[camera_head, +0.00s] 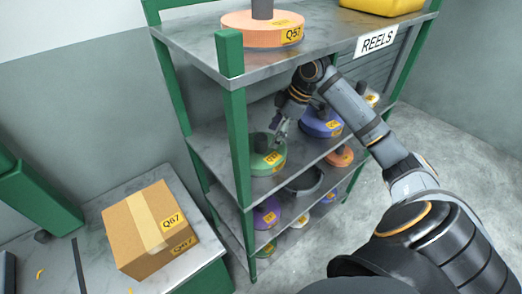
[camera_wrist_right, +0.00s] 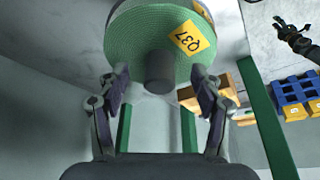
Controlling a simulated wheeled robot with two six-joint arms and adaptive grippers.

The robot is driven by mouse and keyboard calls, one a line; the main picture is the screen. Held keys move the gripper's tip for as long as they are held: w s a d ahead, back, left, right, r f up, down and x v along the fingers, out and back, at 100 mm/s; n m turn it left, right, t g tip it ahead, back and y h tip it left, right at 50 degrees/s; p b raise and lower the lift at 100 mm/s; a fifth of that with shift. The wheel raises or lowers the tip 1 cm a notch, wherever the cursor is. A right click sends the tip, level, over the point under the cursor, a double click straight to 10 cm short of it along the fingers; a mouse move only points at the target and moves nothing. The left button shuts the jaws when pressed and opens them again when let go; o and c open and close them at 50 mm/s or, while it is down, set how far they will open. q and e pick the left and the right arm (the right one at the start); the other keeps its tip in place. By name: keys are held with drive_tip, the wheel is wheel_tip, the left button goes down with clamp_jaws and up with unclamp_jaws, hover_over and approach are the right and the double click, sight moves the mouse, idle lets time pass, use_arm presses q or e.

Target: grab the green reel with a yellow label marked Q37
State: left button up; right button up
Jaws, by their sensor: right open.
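The green reel (camera_head: 268,158) sits on the middle shelf near its left end, with a yellow label and a dark post. In the right wrist view the green reel (camera_wrist_right: 150,38) shows its label, marked Q37, and its dark post (camera_wrist_right: 159,72) pointing toward my gripper. My right gripper (camera_head: 279,128) is just above the reel in the head view. In its wrist view the right gripper (camera_wrist_right: 160,82) is open, with a finger on either side of the post and gaps to both. A dark gripper (camera_wrist_right: 290,32), seemingly my left, shows small at the upper right; its jaws are unclear.
The green-framed shelf rack (camera_head: 236,145) holds a blue reel (camera_head: 320,122) beside the green one. An orange reel (camera_head: 262,33) marked Q57 stands on the top shelf, above my right gripper. A cardboard box (camera_head: 140,225) sits on the table at left.

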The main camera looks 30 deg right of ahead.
sight(262, 137)
drive_tip(key=w+a, duration=0.1)
drive_tip(key=w+a+p, duration=0.1)
drive_tip(key=a, duration=0.1)
drive_tip(key=shift+w+a+f, duration=0.1)
drive_tip(key=shift+f, duration=0.4)
clamp_jaws()
